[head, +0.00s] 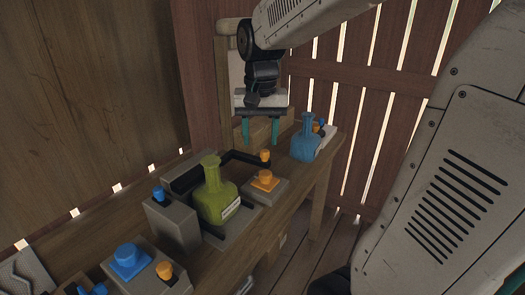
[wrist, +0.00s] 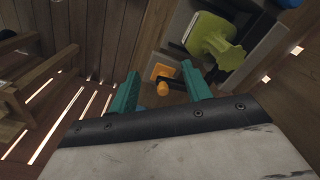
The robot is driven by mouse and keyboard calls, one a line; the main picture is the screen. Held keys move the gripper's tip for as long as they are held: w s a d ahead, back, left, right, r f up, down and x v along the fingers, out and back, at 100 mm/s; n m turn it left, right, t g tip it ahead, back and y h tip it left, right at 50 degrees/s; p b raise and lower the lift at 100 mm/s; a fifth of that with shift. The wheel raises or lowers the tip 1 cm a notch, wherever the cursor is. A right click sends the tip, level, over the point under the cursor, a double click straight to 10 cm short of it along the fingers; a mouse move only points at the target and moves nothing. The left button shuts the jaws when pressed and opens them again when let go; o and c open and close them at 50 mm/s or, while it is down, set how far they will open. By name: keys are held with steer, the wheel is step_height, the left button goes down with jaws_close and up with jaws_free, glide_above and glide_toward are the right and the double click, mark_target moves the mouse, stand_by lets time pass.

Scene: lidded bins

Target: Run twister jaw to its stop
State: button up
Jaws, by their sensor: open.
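A green flask (head: 214,192) with a pale label stands upright in a grey fixture (head: 222,234) on the wooden bench. Grey blocks sit around it, and I cannot tell which part is the twister jaw. A dark bar with a small orange knob (head: 265,156) runs behind the flask. A grey block with a square orange knob (head: 265,180) sits right of it. My gripper (head: 260,132) is open and empty, its teal fingers pointing down above the small orange knob. In the wrist view the small orange knob (wrist: 163,89) shows between the fingers, apart from both.
A blue flask (head: 305,138) stands at the bench's far end. A grey block with a blue knob (head: 158,194) is left of the green flask. A box with blue and orange knobs (head: 131,258) is at the near end. Plank walls close in behind.

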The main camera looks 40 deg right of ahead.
mark_target(265, 151)
steer(key=w+d+f+m, duration=0.1)
steer(key=w+d, duration=0.1)
steer(key=w+d+f+m, duration=0.1)
steer(key=w+d, duration=0.2)
steer(key=w+d+f+m, duration=0.1)
steer(key=w+d, duration=0.1)
steer(key=w, duration=0.1)
steer(key=shift+w+d+f+m, duration=0.1)
steer(key=shift+d+f+m, duration=0.2)
steer(key=shift+d+f, duration=0.1)
steer(key=shift+w+d+f, duration=0.2)
steer(key=shift+f, duration=0.05)
step_height(265, 151, down, 8)
steer(key=shift+r, duration=0.15)
steer(key=c, duration=1)
